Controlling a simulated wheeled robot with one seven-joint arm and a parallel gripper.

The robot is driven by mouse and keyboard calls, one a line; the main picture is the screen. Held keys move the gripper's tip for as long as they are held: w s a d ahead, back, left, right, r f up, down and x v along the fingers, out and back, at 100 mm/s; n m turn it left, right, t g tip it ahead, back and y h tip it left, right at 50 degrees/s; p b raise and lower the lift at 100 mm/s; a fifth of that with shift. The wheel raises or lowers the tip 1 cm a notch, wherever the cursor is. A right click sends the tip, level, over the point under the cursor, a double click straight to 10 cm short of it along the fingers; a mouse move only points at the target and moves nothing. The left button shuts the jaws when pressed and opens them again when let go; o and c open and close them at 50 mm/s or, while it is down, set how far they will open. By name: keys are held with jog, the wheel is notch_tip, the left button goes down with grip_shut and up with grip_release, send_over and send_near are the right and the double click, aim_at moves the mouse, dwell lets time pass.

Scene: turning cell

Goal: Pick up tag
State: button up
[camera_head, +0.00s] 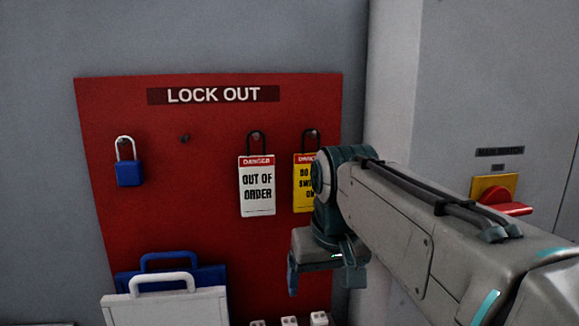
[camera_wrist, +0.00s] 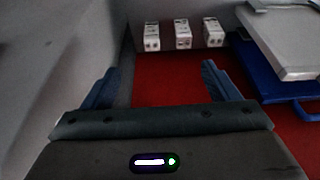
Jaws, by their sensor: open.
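Two tags hang from hooks on the red lockout board (camera_head: 210,120) in the head view. One is a white tag (camera_head: 257,190) reading "DANGER OUT OF ORDER". To its right hangs a yellow tag (camera_head: 303,185), its right part hidden behind my arm. My gripper (camera_head: 325,280) is below and right of the tags, pointing down, and holds nothing. Neither tag shows in the wrist view.
A blue padlock (camera_head: 129,172) hangs at the board's left, beside an empty hook (camera_head: 184,138). Blue and white cases (camera_head: 170,308) stand below. Several small white blocks (camera_wrist: 183,35) sit at the board's bottom. A grey cabinet with a red rotary switch (camera_head: 500,200) stands to the right.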

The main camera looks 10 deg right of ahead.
aim_at(314, 133)
jog(key=w+r+p, duration=0.2)
jog(key=r+p, duration=0.2)
jog(key=r, duration=1.2)
jog(key=w+r+p, duration=0.3)
jog(key=r, duration=1.3)
jog(key=shift+t, duration=0.4)
jog(key=x, duration=0.8)
jog(key=shift+s+a+f+b, duration=0.2)
jog(key=shift+f+b, duration=0.1)
jog(key=shift+f, duration=0.1)
jog(key=shift+w+d+p+x, duration=0.15)
jog(key=shift+p+x, duration=0.1)
jog(key=shift+x, duration=1.05)
jog(key=shift+w+d+p+x, duration=0.1)
jog(key=shift+d+p+x, duration=0.1)
jog(key=shift+x, duration=1.15)
jog(key=shift+r, duration=0.15)
jog(key=c, duration=1.3)
